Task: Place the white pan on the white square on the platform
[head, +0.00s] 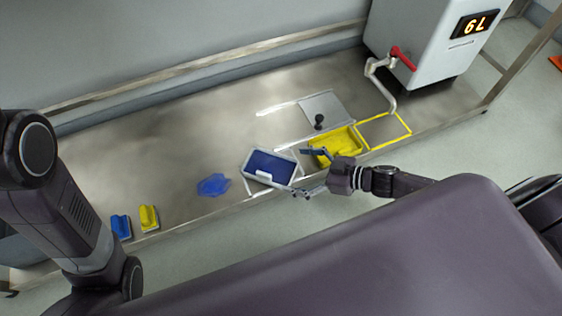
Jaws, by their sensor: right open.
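The white pan (247,163) is a rectangular tray with a white rim and a dark blue inside. It sits near the platform's front edge, slightly turned. White lines (249,190) show beside its left front corner; whether they belong to the white square, and how much lies under the pan, I cannot tell. My right gripper (305,172) is open and empty at the pan's right end, its fingers spread to the rear and front of that end. I cannot tell whether they touch it. My left arm shows at the left, but its gripper is out of view.
A yellow pan (347,139) stands just right of my right gripper, beside a yellow outline (383,131). A grey lid (327,101) with a black knob lies behind. A blue cloth (213,185), blue brush (121,227) and yellow brush (148,218) lie left. A tap machine (420,45) stands right.

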